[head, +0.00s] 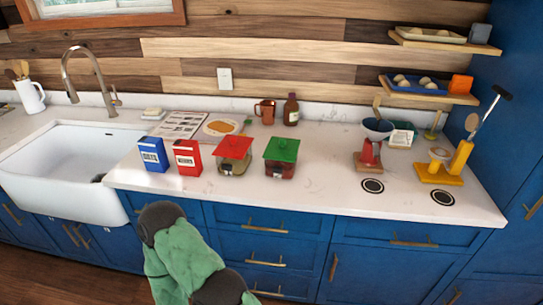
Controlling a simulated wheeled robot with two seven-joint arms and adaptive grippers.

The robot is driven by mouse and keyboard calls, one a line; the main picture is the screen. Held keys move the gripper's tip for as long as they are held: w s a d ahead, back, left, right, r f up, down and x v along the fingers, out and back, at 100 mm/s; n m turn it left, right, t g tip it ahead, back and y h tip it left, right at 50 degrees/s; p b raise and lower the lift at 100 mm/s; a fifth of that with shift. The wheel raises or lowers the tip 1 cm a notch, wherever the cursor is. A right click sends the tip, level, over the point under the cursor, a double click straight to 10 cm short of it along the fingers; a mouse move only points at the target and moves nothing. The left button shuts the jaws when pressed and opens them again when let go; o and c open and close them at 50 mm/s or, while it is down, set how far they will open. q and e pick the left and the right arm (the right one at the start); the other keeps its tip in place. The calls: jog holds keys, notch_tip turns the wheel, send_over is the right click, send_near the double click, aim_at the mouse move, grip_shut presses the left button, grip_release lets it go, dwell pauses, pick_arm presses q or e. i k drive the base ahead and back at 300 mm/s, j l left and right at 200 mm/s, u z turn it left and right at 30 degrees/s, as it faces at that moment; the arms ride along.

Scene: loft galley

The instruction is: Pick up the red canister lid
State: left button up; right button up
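The red canister lid (235,146) is a square, sloped lid. It sits on a small canister (231,168) near the front edge of the white counter (325,185). A similar canister (279,171) with a green lid (283,150) stands just to its right. Part of one of my arms, green with dark joints, rises from the bottom of the head view in front of the drawers. Neither of my grippers shows in this view.
A red box (187,158) and a blue box (153,155) stand left of the red-lidded canister. A brown bottle (291,110) and a mug (266,111) stand behind. A red stand with a bowl (377,130) is to the right. The counter between the green-lidded canister and this stand is clear.

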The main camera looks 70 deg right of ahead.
aim_at(232, 147)
jog(key=z, duration=1.95)
